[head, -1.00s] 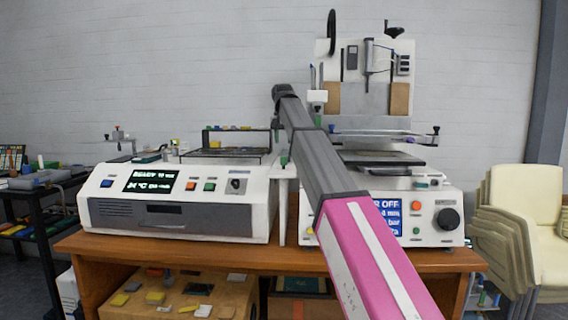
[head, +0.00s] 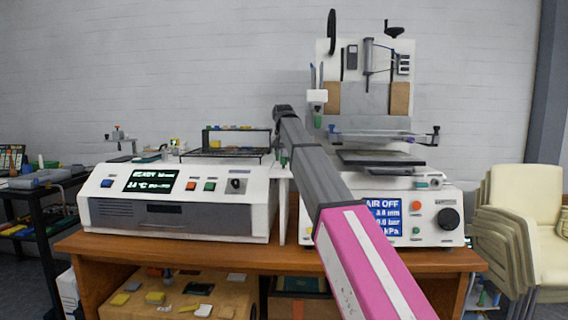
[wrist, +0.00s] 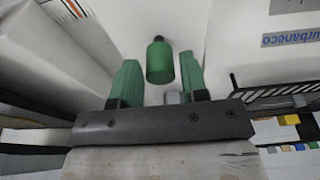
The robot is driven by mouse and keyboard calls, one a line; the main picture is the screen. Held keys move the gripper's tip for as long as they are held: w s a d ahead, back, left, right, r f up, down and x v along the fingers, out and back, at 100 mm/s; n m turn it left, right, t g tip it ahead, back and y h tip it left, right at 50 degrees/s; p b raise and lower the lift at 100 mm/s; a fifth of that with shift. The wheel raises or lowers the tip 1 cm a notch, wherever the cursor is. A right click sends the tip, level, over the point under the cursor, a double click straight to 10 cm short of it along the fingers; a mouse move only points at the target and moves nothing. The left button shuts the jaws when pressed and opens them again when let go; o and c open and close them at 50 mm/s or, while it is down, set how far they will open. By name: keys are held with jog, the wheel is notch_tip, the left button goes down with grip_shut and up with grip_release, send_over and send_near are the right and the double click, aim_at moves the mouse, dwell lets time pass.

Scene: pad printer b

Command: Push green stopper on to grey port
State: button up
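The green stopper (wrist: 160,64), a short cylinder with a darker narrow end, shows in the wrist view against a white surface. My gripper (wrist: 158,58) has two green fingers, spread apart, one on each side of the stopper in the picture. Gaps show between the fingers and the stopper, so it is not gripped; how far it lies in depth is unclear. A small grey piece (wrist: 174,98), possibly the grey port, shows near the base of the right finger, partly hidden. In the head view my wrist is above the gap between the two machines, and the gripper is too small to judge.
A white box machine (head: 180,202) with a wire rack (head: 232,152) stands left. The pad printer (head: 430,215), its display reading AIR OFF, stands right. Both are on a wooden bench (head: 250,255). In the wrist view, a pale block is close at left and a black rack at right.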

jog(key=c, duration=0.6)
jog(key=shift+r, duration=3.55)
jog(key=shift+c, duration=0.2)
jog(key=o, duration=0.3)
grip_shut()
jog(key=shift+s, duration=0.1)
